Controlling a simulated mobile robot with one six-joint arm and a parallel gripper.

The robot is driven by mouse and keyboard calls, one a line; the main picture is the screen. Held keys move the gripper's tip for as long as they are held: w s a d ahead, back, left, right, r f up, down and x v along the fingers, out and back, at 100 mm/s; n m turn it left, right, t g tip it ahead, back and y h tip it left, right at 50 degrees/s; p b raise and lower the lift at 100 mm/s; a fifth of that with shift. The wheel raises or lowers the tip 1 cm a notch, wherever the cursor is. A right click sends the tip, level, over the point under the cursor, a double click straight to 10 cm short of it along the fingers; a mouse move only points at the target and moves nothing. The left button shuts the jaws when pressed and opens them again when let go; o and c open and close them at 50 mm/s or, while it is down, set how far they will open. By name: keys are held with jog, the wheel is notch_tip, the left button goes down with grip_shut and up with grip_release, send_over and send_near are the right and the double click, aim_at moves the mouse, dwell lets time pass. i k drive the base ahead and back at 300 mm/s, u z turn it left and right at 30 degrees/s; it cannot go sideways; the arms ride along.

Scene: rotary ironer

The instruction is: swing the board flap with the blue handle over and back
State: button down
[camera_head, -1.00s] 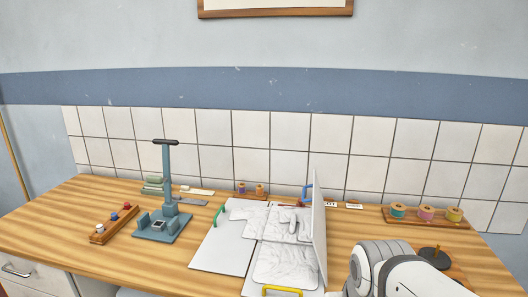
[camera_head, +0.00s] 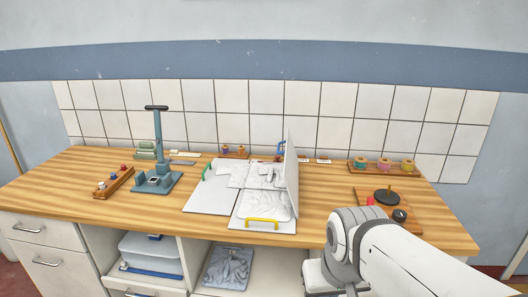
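The folding board lies on the wooden worktop with crumpled pale cloth on it. Its left flap (camera_head: 205,200) lies flat and has a green handle (camera_head: 207,170). Its front part has a yellow handle (camera_head: 262,221) at the near edge. On the right side a white flap (camera_head: 291,178) stands upright, seen nearly edge-on. The blue handle (camera_head: 281,148) shows at the far top of this upright flap. My arm reaches in from the lower right, in front of the worktop and apart from the board. My gripper's fingers do not show.
A blue-grey stand (camera_head: 157,180) and a wooden rack (camera_head: 114,183) are left of the board. A spool rack (camera_head: 385,165) is at the back right. A wooden plate with a dark disc (camera_head: 387,197) lies right of the flap. Open shelves are below the worktop.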

aim_at(290, 170)
jog(key=u, duration=0.3)
jog(key=i, duration=1.1)
jog(key=z, duration=0.3)
